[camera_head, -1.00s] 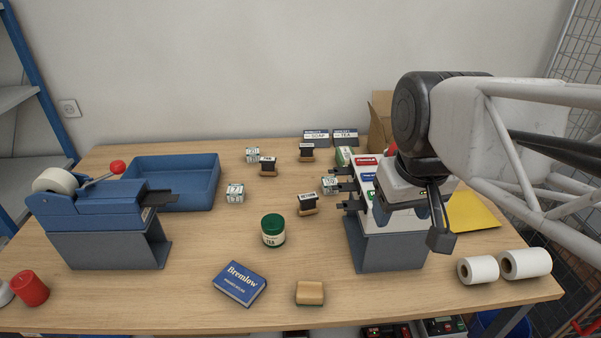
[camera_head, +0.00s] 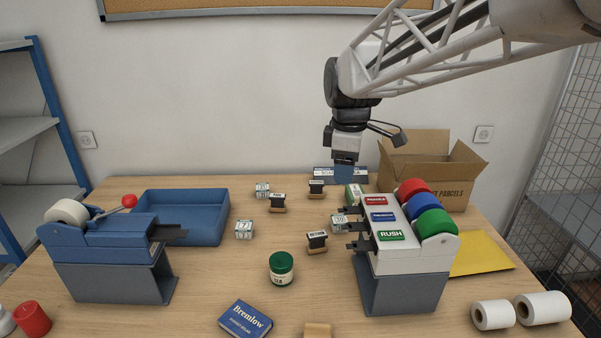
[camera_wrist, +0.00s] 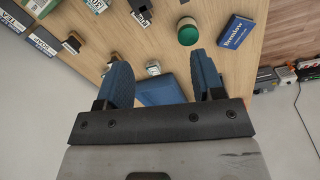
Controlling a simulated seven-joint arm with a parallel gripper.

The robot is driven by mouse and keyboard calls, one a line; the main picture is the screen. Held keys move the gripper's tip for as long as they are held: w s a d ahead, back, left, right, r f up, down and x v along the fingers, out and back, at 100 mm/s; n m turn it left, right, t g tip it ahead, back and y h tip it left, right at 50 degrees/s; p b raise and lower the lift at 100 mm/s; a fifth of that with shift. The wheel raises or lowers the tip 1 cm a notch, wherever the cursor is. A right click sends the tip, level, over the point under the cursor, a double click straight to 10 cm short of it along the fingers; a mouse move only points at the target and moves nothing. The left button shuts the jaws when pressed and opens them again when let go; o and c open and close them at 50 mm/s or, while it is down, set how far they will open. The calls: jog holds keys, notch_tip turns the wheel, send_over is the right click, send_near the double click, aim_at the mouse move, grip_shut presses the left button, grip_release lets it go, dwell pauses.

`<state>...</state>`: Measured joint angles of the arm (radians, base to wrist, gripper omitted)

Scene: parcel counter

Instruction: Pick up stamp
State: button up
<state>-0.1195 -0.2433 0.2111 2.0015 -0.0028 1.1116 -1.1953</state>
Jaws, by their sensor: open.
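Several hand stamps with black tops and wooden bases stand on the table. In the head view, one stamp (camera_head: 277,203) is by the blue tray, another (camera_head: 316,189) is at the back middle, and a third (camera_head: 317,242) is left of the label dispenser. My gripper (camera_head: 345,174) is high at the back, right of the back-middle stamp and apart from all of them. In the wrist view its blue fingers (camera_wrist: 160,65) are spread, with nothing held between them. A stamp (camera_wrist: 72,43) shows left of the fingers there, and another (camera_wrist: 140,12) near the top edge.
The label dispenser (camera_head: 402,262) with coloured rolls stands right of the stamps. A blue tray (camera_head: 182,232) and tape dispenser (camera_head: 110,265) are left. Small patterned boxes (camera_head: 244,230), a green jar (camera_head: 282,268) and a blue book-like box (camera_head: 246,319) lie between. A carton (camera_head: 428,190) is behind.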

jog(key=w+a+f+n, duration=0.3)
jog(key=w+a+n, duration=0.15)
jog(key=w, duration=0.45)
jog(key=n, duration=0.1)
send_over(317, 243)
jog(key=w, duration=0.1)
jog(key=shift+g, duration=0.4)
notch_tip(317, 243, down, 20)
jog(key=shift+d+r, duration=0.15)
jog(key=shift+f, duration=1.3)
jog(key=shift+f, duration=0.1)
jog(key=shift+f, duration=2.5)
jog(key=shift+c, duration=0.4)
jog(key=c, duration=0.9)
